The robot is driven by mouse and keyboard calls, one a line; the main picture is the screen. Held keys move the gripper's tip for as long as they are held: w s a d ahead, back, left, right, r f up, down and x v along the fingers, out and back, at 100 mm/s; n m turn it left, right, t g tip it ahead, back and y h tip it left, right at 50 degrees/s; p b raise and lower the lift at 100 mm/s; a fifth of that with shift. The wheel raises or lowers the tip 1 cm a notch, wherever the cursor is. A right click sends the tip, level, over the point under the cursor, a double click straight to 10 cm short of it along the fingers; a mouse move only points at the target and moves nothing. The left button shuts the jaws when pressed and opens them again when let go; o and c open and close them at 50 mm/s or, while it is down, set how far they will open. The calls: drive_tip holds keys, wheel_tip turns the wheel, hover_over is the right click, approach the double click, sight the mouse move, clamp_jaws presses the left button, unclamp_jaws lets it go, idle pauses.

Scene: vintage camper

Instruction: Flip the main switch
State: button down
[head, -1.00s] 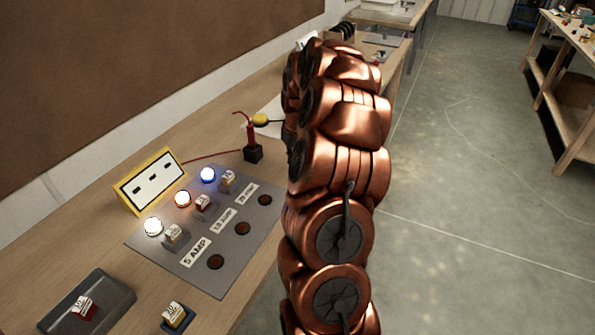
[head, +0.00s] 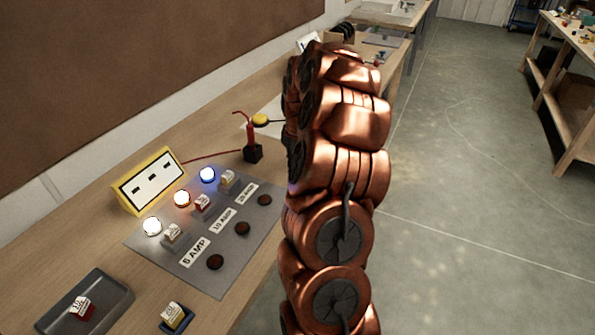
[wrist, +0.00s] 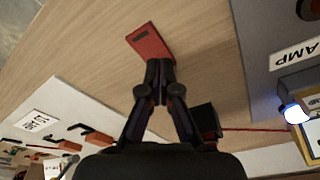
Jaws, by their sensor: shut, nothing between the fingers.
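A small black box with an upright red post (head: 250,137) stands on the bench behind the fuse panel, with a red wire running left. I cannot tell for sure that it is the main switch. The black box (wrist: 207,120) also shows in the wrist view, right of my fingers. My gripper (wrist: 158,66) is shut and empty, its fingertips at the near end of a flat red piece (wrist: 150,43) with a dark slot. I cannot tell whether they touch it. In the head view my arm hides the gripper.
The grey fuse panel (head: 190,258) bears several knobs and lit lamps. A yellow-framed box (head: 150,181) stands behind it. A dark tray (head: 88,306) and small fuse block (head: 176,317) lie in front. A white board with levers (wrist: 60,125) is at left in the wrist view.

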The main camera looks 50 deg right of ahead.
drive_tip(key=shift+f, duration=0.25)
drive_tip(key=shift+r, duration=3.5)
